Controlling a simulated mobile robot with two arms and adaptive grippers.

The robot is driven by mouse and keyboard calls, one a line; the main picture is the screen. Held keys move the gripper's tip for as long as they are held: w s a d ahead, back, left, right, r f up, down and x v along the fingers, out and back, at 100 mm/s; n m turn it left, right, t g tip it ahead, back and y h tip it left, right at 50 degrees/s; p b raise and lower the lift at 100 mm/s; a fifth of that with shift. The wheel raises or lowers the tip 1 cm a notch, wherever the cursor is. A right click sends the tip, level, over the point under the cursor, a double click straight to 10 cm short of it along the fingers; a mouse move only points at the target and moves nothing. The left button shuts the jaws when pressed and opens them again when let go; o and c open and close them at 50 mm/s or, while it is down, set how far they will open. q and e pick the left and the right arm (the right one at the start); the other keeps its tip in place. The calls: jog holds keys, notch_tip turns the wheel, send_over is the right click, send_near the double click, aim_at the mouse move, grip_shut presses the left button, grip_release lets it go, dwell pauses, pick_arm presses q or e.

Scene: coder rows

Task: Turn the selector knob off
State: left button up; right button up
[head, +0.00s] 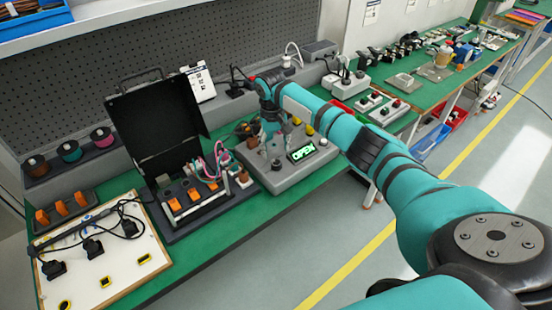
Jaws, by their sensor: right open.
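A grey control box (268,178) stands on the green bench top, with a lit green display reading OPEN (301,153) on its sloped face. A small dark brown knob (277,164), which looks like the selector knob, is left of the display. Its pointer direction is too small to tell. My right gripper (272,143) is open and points down over the box, just above and behind this knob. I cannot tell whether a finger touches anything. The gripper partly covers the back of the box. My left gripper is not in view.
An open black case (155,123) with orange switches and wires stands just left of the box. A white board (95,260) with black plugs lies farther left. Yellow buttons (309,129) are right of the gripper. A grey pegboard (200,45) rises behind.

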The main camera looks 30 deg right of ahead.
aim_at(276, 162)
notch_tip(276, 162, down, 6)
jog(key=shift+d+f, duration=0.15)
jog(key=shift+f, duration=0.05)
grip_shut()
dwell(0.4)
